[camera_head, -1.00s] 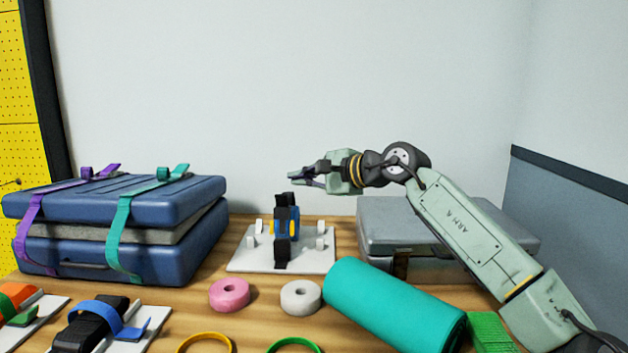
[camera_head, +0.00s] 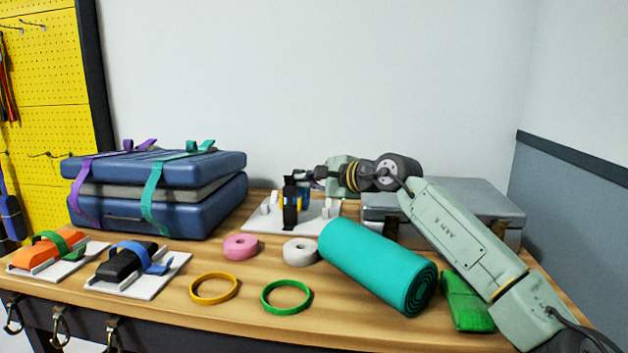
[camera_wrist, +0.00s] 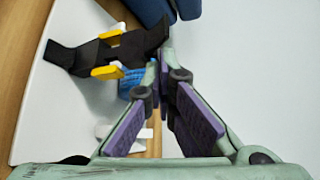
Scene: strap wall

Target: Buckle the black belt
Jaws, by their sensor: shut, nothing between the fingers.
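The black belt (camera_head: 290,206) runs over a blue and yellow piece on a white plate (camera_head: 325,222) at the back middle of the table. In the wrist view the belt (camera_wrist: 90,52) lies at the upper left, with yellow prongs (camera_wrist: 108,72) beside it and a ribbed blue part (camera_wrist: 130,82) below. My gripper (camera_wrist: 164,62) is shut and empty, its tips close to the right end of the belt. Whether they touch it cannot be told. In the head view my gripper (camera_head: 306,180) is at the belt's top, partly hidden.
Stacked blue cases (camera_head: 165,212) with purple and teal straps stand left. A grey case (camera_head: 445,205) stands right, behind my arm. A teal roll (camera_head: 372,262), pink (camera_head: 240,247) and white (camera_head: 301,251) rolls, and yellow (camera_head: 214,288) and green (camera_head: 287,297) rings lie in front.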

